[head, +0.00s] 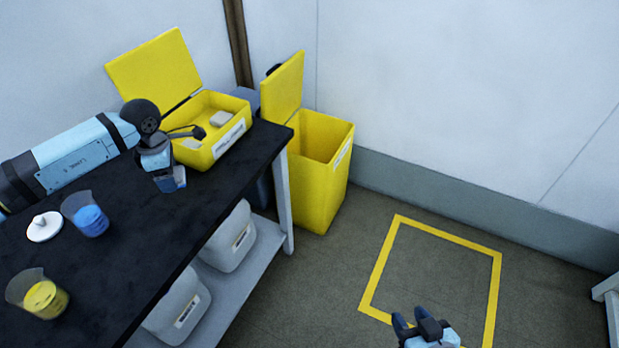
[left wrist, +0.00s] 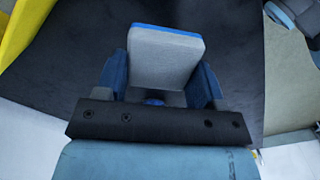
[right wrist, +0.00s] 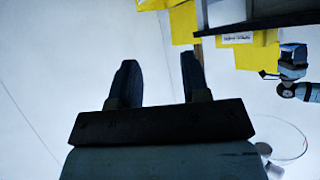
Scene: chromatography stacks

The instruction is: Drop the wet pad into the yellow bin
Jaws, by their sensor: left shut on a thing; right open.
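My left gripper (head: 172,182) is over the black bench, in front of the yellow box. In the left wrist view (left wrist: 160,85) it is shut on a grey pad (left wrist: 165,58) with a blue edge, held between both fingers. In the head view the gripper mostly hides the pad. The tall yellow bin (head: 322,190) stands on the floor past the bench's end, its lid raised and its top open. My right gripper (head: 415,322) is open and empty low over the floor; its spread fingers show in the right wrist view (right wrist: 157,85).
An open yellow box (head: 198,156) on the bench holds pale pieces. A blue-liquid beaker (head: 90,220), a yellow-liquid beaker (head: 45,298) and a white round object (head: 44,227) stand on the bench (head: 130,260). White containers (head: 232,240) sit below. A yellow floor square (head: 450,236) is empty.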

